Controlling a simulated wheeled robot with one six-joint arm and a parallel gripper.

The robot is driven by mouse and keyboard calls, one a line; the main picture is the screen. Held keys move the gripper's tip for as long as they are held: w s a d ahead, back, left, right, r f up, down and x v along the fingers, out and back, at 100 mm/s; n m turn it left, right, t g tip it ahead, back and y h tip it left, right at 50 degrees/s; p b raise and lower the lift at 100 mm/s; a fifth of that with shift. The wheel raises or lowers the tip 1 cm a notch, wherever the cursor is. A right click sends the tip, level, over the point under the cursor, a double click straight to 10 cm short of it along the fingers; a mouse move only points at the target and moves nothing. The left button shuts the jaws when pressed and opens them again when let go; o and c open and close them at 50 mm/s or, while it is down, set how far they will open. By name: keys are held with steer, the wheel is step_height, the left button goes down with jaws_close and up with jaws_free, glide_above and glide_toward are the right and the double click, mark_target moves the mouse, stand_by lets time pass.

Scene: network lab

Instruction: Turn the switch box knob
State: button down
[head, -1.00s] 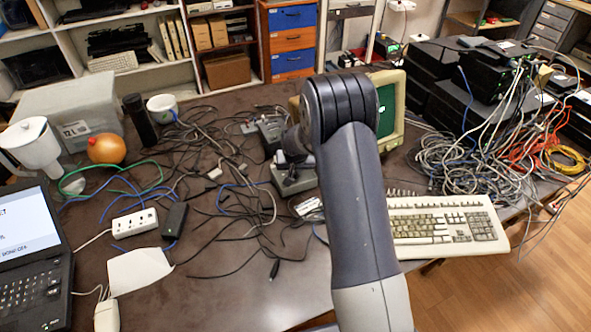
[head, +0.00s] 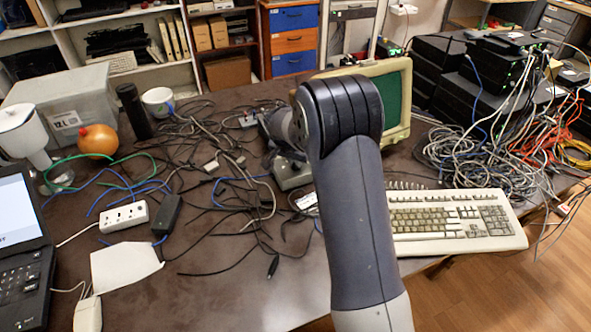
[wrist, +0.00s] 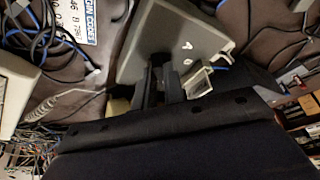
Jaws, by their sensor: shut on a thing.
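The switch box (head: 291,173) is a small grey box on the brown table, left of my arm in the head view, partly covered by it. In the wrist view its grey face (wrist: 165,38) with small white marks fills the upper middle. My gripper (wrist: 161,78) has its two dark fingers against the lower part of that face, close together. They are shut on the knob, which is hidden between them. In the head view my arm hides the fingers.
Tangled cables (head: 225,165) lie left of the box. A beige keyboard (head: 450,222) is to the right and a small monitor (head: 396,105) behind my arm. A power strip (head: 124,217) and laptop (head: 22,260) are at left. The front middle table is fairly clear.

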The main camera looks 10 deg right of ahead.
steer(key=shift+a+m+g+h+b, duration=0.15)
steer(key=shift+m+g+h+b, duration=0.2)
steer(key=shift+m+b, duration=0.65)
steer(key=shift+m, duration=0.3)
steer(key=c, duration=1.5)
jaws_free()
steer(key=v, duration=1)
steer(key=shift+r, duration=0.4)
steer(key=shift+a, duration=0.1)
